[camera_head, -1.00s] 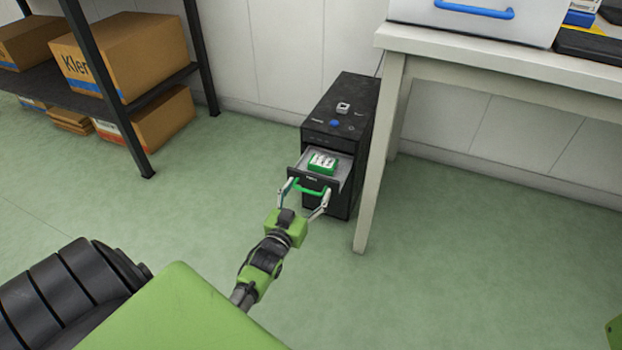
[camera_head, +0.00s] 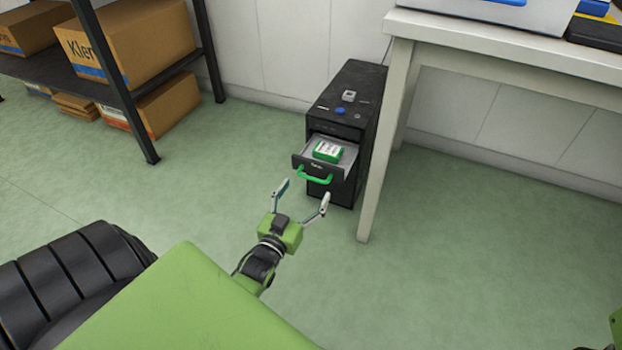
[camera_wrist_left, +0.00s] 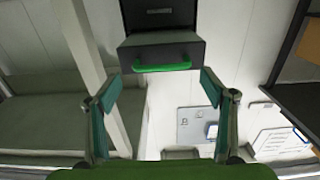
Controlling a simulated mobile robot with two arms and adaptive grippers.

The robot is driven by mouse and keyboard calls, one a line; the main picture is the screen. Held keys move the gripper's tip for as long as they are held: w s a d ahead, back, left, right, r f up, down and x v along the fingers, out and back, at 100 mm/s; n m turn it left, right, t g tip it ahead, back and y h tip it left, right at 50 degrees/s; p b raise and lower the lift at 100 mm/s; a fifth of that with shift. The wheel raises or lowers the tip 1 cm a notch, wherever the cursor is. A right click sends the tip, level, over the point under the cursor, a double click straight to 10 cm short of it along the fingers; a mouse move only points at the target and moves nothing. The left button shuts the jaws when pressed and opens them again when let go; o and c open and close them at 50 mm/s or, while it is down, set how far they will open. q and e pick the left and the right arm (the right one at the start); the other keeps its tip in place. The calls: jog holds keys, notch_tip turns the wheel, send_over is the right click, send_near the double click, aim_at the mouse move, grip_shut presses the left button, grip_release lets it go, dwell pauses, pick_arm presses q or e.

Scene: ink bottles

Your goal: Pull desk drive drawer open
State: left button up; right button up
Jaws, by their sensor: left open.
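The desk drive (camera_head: 345,100) is a black tower on the floor beside the desk leg. Its drawer (camera_head: 349,160) is pulled out at the front, with a green and white item (camera_head: 328,151) lying inside. The drawer's green handle (camera_head: 315,177) also shows in the left wrist view (camera_wrist_left: 162,67). My left gripper (camera_head: 299,190) is open and empty, just in front of the handle and apart from it. In the left wrist view its two fingers (camera_wrist_left: 158,83) are spread wide, with the handle beyond them.
A white desk (camera_head: 500,42) stands right of the drive, its leg (camera_head: 381,170) close to the tower. A dark shelf (camera_head: 60,75) with cardboard boxes (camera_head: 130,40) stands at the left. Green floor around the gripper is free.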

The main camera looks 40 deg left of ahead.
pick_arm(q)
jog(key=v, duration=0.6)
jog(key=shift+d, duration=0.1)
dwell(0.3)
